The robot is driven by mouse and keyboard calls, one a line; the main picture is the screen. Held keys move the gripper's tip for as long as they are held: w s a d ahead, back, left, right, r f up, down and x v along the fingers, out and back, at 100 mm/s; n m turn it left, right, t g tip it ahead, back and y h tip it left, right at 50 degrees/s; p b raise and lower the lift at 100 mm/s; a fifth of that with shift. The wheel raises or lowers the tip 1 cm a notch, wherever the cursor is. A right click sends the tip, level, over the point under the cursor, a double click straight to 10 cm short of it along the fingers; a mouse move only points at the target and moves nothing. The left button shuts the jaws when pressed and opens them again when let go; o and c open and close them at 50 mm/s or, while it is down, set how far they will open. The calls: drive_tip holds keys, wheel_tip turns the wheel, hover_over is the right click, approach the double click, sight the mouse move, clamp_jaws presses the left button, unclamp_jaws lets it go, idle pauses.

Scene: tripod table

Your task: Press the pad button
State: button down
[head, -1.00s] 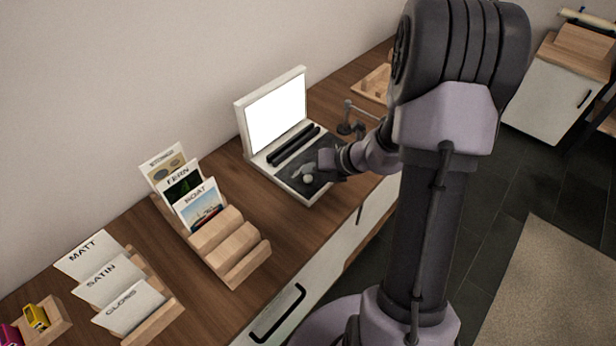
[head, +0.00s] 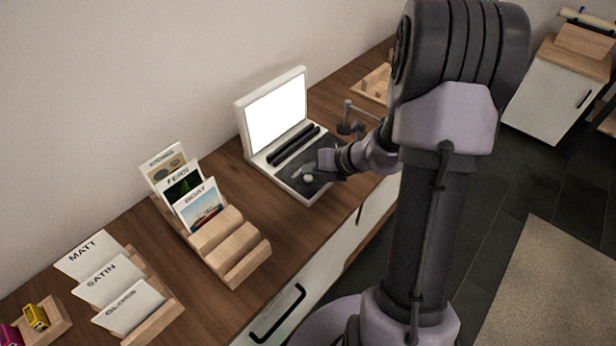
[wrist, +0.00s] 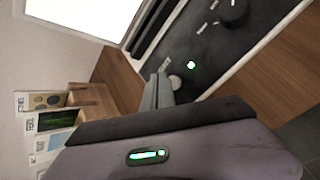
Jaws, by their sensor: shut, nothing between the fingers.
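A white device (head: 247,129) with a lit blank screen (head: 277,112) stands on the wooden counter, with a dark control panel at its front. A pale round button (head: 308,179) sits on that panel; it also shows in the wrist view (wrist: 175,82). My gripper (head: 302,170) is shut and empty, low over the panel right beside the button. In the wrist view its grey fingertips (wrist: 157,86) partly overlap the button's edge. I cannot tell whether they touch it. A small green light (wrist: 191,65) glows on the panel near the button.
A dark knob (wrist: 233,12) is on the panel. A wooden rack (head: 236,251) with picture cards and another rack (head: 157,318) with MATT, SATIN and GLOSS cards stand left of the device. A small metal stand (head: 347,117) is behind my wrist.

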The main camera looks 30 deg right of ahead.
sight(311, 180)
drive_tip(key=shift+f, duration=0.45)
drive_tip(key=shift+f+b, duration=0.3)
drive_tip(key=shift+b, duration=0.2)
drive_tip(key=shift+r, duration=0.1)
drive_tip(key=shift+r+p, duration=0.65)
drive_tip(key=shift+p, duration=0.1)
drive_tip(key=shift+r, duration=0.1)
wheel_tip(311, 180, up, 6)
drive_tip(key=p, duration=0.5)
drive_tip(key=shift+p, duration=0.35)
